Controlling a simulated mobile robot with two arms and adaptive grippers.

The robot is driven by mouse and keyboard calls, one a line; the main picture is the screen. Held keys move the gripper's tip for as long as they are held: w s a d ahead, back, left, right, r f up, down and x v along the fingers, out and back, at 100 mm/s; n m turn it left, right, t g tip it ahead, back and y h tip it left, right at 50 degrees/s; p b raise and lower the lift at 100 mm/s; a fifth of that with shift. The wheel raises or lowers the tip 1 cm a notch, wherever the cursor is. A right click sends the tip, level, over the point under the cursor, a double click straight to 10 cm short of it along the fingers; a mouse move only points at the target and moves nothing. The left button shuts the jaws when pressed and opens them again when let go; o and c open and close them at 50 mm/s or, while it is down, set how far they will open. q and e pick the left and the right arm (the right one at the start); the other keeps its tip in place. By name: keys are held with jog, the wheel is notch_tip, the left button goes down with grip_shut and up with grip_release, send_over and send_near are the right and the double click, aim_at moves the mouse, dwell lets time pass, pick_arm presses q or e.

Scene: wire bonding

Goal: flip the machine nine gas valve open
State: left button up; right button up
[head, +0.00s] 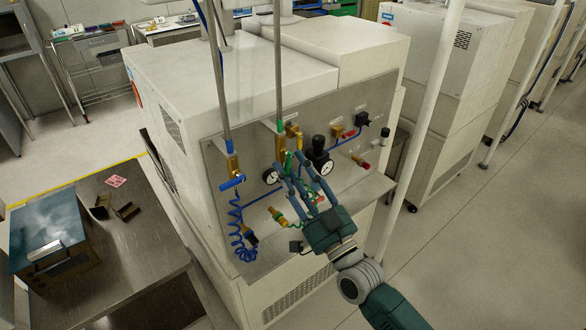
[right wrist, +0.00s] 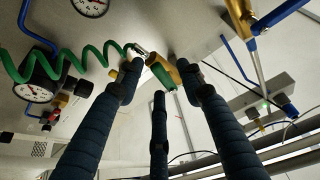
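A brass valve with a green handle (right wrist: 163,74) shows between my right gripper's fingertips in the right wrist view. In the head view its brass body (head: 281,148) is at the lower end of a grey vertical pipe on the machine's panel. My right gripper (head: 287,172) reaches up to it from the lower right and partly hides the handle. The fingers (right wrist: 158,78) are spread on either side of the valve; whether they touch it I cannot tell. A second brass valve with a blue handle (head: 232,183) is to the left. My left gripper is not in view.
The panel (head: 262,200) also carries gauges (head: 271,176), a black regulator knob (head: 318,142) and a blue coiled hose (head: 240,240). A green coiled hose (right wrist: 85,62) runs beside the fingers. A pale post (head: 420,120) stands right of the machine. A workbench (head: 140,240) is at left.

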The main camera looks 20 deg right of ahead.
grip_shut()
jog(key=n, duration=0.1)
jog(key=n+y+b, duration=0.1)
jog(key=shift+d+f+n+y, duration=0.15)
jog(key=shift+d+n+y, duration=0.05)
jog(key=shift+n+y, duration=0.1)
jog(key=shift+w+d+n+g+y+b, duration=0.15)
jog(key=shift+n+y+b, duration=0.1)
jog(key=shift+n, duration=0.3)
jog(key=shift+d+n+g+y+b, duration=0.1)
jog(key=shift+n+g+y+b, duration=0.1)
jog(key=shift+n, duration=0.35)
jog(key=shift+r, duration=0.2)
grip_release()
jog(key=v, duration=1.2)
